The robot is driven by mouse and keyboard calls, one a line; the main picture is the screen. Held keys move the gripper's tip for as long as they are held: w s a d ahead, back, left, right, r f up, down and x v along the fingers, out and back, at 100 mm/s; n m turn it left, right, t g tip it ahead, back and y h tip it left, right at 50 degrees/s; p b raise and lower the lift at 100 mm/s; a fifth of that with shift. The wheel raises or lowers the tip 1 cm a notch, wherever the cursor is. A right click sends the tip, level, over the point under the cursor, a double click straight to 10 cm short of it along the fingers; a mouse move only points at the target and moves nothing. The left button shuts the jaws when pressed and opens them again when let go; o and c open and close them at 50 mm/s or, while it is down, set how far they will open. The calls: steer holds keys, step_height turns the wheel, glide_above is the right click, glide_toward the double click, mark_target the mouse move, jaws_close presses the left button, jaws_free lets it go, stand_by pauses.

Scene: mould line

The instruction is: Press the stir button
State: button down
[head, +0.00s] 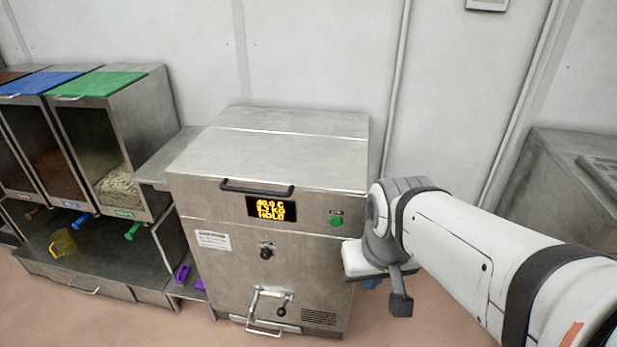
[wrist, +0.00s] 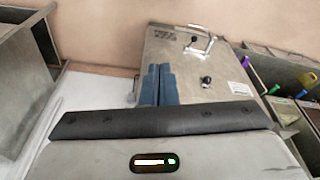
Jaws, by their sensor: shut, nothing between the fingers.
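The steel machine (head: 262,255) stands in the middle of the head view, its lid closed. The green button (head: 335,219) is at the upper right of its front, under a small green label, right of a lit display (head: 271,208) that reads 40.0 C and HOLD. My gripper (head: 371,284) is beside the machine's right edge, lower than the button and apart from it. Its fingers are mostly hidden behind my wrist there. In the wrist view its blue fingers (wrist: 158,85) are together and empty, overlapping the machine's front (wrist: 185,65). The green button does not show in the wrist view.
A black knob (head: 266,251), a tap (head: 270,302) and a black lid handle (head: 257,188) stick out of the machine's front. Bins with coloured lids (head: 110,85) and a yellow scoop (head: 62,243) are at left. Another steel unit (head: 575,185) is at right.

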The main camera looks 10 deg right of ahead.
steer(key=shift+a, duration=0.1)
steer(key=w+d+f+n+t+p, duration=0.1)
steer(key=w+d+f+n+t, duration=0.1)
steer(key=w+f+n, duration=0.5)
steer(key=w+d+f+n+t+p, duration=0.1)
steer(key=w+d+f+n+t, duration=0.15)
steer(key=w, duration=0.85)
steer(key=w+a+f+n+t+y+p, duration=0.1)
steer(key=w+a+f+n+t+y, duration=0.1)
steer(key=f+n, duration=0.2)
steer(key=w+a+f+n+t+y+p, duration=0.1)
steer(key=w+a+f+n+t+y, duration=0.1)
steer(key=f+n, duration=0.3)
steer(key=shift+w+a+f+t+y, duration=0.25)
steer(key=shift+a+f+t+y, duration=0.25)
steer(key=shift+a+f, duration=0.35)
steer(key=shift+w+d+n+p, duration=0.1)
steer(key=shift+d+n+p, duration=0.1)
steer(key=shift+n+p, duration=0.1)
